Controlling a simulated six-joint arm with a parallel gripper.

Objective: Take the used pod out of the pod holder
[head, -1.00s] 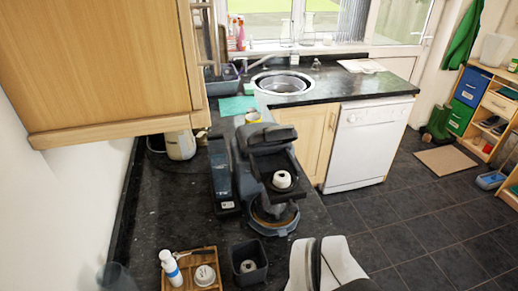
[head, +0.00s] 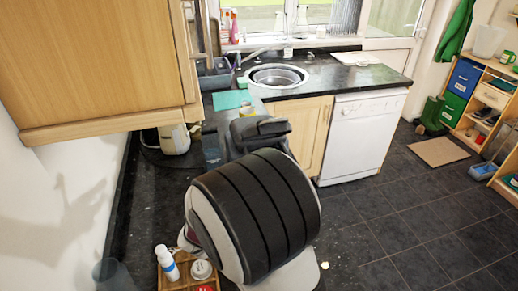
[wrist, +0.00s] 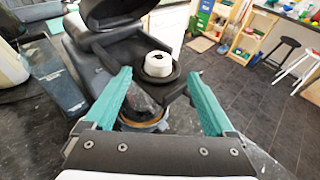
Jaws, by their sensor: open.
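The used pod (wrist: 158,64), white with a dark opening on top, sits in the round dark pod holder (wrist: 146,78) of the coffee machine. The machine (wrist: 98,65) has its lid raised. My gripper (wrist: 159,73) is open, its two teal fingers spread wide to the left and right of the holder in the wrist view. Nothing is between the fingers in their grip; the pod appears beyond them. In the head view my arm covers most of the machine, and only its raised top (head: 260,132) shows. The pod and my fingers are hidden there.
A wooden tray (head: 163,284) with a white bottle (head: 167,263) and a white round item (head: 201,270) lies at the front of the counter. A kettle (head: 174,139) stands by the wall at the back left, below the wooden cupboard (head: 100,65). Open floor lies to the right.

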